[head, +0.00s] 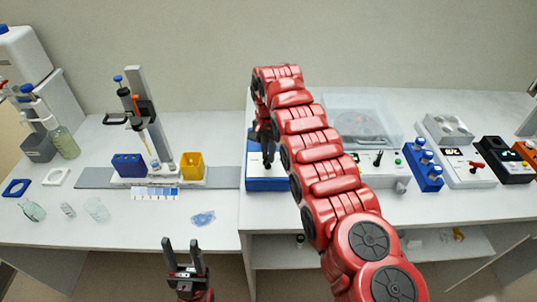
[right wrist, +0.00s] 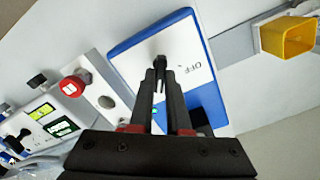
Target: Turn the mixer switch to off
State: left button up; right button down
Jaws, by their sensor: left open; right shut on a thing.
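The mixer is a blue box with a white top panel; in the head view the mixer (head: 268,184) stands near the middle, partly hidden by my right arm. In the right wrist view the mixer (right wrist: 205,90) has the word OFF printed beside its black switch (right wrist: 159,66). My right gripper (head: 267,158) is over the mixer, and in the wrist view the right gripper (right wrist: 160,85) is shut on the switch. The fingers hide most of the switch, so its exact angle is hard to tell. My left gripper (head: 185,246) is open and empty in front of the bench.
Left of the mixer are a pipette stand (head: 137,115), a yellow bin (head: 191,165) and a blue rack (head: 129,165). Right of it are a clear-covered device (head: 355,115) and a blue rack with knobs (head: 424,172).

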jog(key=shift+r+n, duration=0.1)
jog(key=shift+n, duration=1.4)
jog(key=shift+f, duration=0.2)
jog(key=c, duration=0.9)
grip_release()
jog(key=shift+s, duration=0.1)
jog(key=shift+r, duration=0.1)
jog(key=shift+r, duration=0.1)
